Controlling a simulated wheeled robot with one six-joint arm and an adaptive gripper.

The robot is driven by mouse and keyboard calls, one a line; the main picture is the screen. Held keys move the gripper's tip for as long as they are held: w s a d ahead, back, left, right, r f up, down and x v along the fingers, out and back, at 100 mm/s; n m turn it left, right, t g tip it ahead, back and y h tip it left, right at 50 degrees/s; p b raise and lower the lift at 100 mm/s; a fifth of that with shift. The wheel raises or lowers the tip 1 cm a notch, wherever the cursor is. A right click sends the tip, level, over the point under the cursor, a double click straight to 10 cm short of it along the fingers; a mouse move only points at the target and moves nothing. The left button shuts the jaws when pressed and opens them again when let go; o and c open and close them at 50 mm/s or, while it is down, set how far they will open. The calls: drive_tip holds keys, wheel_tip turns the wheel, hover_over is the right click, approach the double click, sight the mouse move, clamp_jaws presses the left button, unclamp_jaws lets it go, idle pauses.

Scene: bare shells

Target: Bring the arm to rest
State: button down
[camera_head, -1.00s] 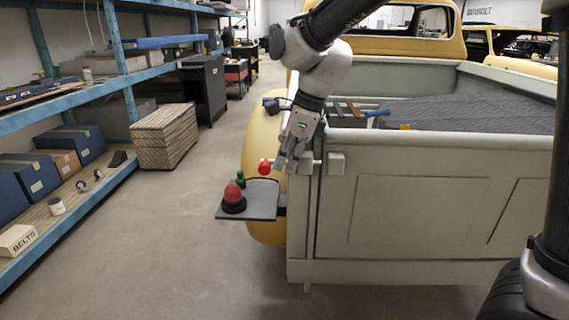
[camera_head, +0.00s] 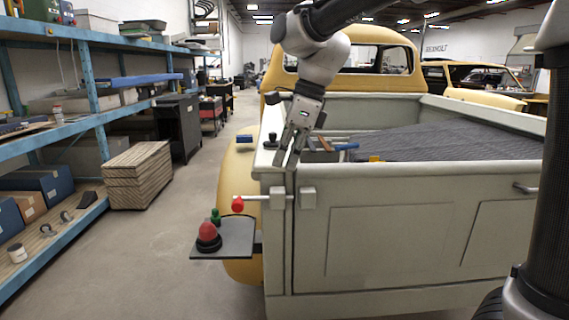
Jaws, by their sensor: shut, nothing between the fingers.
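My gripper (camera_head: 288,160) hangs from my arm at the near left corner of the pale truck bed (camera_head: 400,215). It points down, its fingers are together, and nothing shows between them. Below it, a light rod with a red ball end (camera_head: 238,204) sticks out to the left from a latch block on the truck corner. The gripper appears above the rod and apart from it.
Blue shelving (camera_head: 95,90) with boxes lines the left wall. Stacked wooden panels (camera_head: 138,175) and a black cabinet (camera_head: 178,125) stand beside it. Tools with blue and yellow parts lie at the bed's near edge. The aisle floor (camera_head: 150,240) is clear.

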drive_tip(key=s+d+f+n+t+h, duration=0.1)
drive_tip(key=s+d+n, duration=0.5)
drive_tip(key=d, duration=0.4)
drive_tip(key=s+d+f+n+t+h, duration=0.1)
drive_tip(key=s+d+n, duration=0.5)
drive_tip(key=d, duration=0.5)
drive_tip(key=s+d+f+n+t+h, duration=0.1)
drive_tip(key=s+d+f+n+t, duration=0.1)
drive_tip(key=s+d+n, duration=0.4)
drive_tip(key=s+d, duration=0.1)
drive_tip(key=d, duration=0.3)
drive_tip(key=shift+d+n+h, duration=0.2)
drive_tip(key=shift+n+h, duration=0.1)
drive_tip(key=shift+n, duration=0.1)
drive_tip(key=shift+s+f, duration=0.1)
drive_tip(key=shift+s, duration=0.05)
